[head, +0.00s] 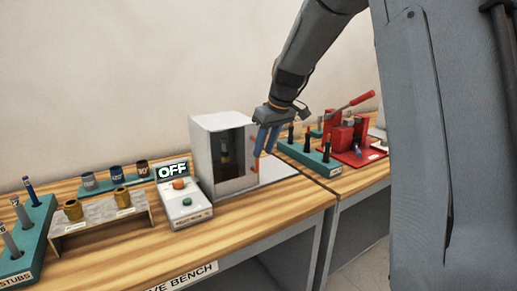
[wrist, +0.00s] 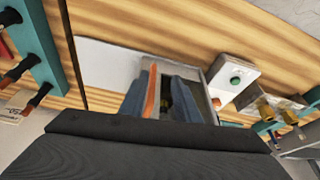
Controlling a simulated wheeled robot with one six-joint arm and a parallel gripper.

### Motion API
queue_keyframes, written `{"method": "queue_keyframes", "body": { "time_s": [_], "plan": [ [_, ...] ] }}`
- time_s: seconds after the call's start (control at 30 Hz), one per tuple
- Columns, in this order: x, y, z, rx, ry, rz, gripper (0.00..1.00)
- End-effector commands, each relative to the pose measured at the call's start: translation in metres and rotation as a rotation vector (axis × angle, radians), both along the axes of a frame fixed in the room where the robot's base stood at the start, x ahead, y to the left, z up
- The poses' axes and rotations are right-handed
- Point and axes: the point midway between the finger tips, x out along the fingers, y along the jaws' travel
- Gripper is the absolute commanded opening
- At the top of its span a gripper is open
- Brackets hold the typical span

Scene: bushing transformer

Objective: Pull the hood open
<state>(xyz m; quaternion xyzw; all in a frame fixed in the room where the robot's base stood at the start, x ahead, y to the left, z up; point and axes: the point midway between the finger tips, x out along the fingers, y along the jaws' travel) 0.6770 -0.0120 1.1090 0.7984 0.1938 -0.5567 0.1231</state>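The hood (head: 210,163) is a pale box with a dark window on the wooden bench. An orange upright handle (head: 257,141) stands at its right front edge. Something dark and yellowish shows dimly inside. My gripper (head: 267,140), with blue fingers, is at the handle. In the wrist view, the fingers of my gripper (wrist: 160,98) are apart, with the orange handle (wrist: 151,88) between them, close to the left finger. A gap shows between the handle and the right finger. Whether a finger touches the handle I cannot tell.
A control box (head: 186,203) with an "OFF" display stands left of the hood. A teal rack of dark tools (head: 310,157) and a red lever press (head: 350,137) stand to the right. A white plate (wrist: 108,65) lies bare on the bench beside the hood.

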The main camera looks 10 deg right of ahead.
Motion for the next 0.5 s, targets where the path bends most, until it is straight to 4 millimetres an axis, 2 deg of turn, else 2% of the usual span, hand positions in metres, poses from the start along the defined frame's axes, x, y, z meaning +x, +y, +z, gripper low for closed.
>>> {"method": "queue_keyframes", "body": {
  "time_s": [0.03,0.1,0.2,0.27,0.5],
  "plan": [
    [0.010,-0.002,0.010,0.002,-0.015,0.016,0.29],
    [0.018,-0.002,0.017,0.002,-0.029,0.036,0.29],
    [0.024,-0.002,0.017,0.002,-0.037,0.047,0.29],
    [0.027,-0.001,0.012,0.002,-0.038,0.049,0.29],
    [0.038,0.007,-0.022,0.002,-0.036,0.049,0.29]
  ]
}}
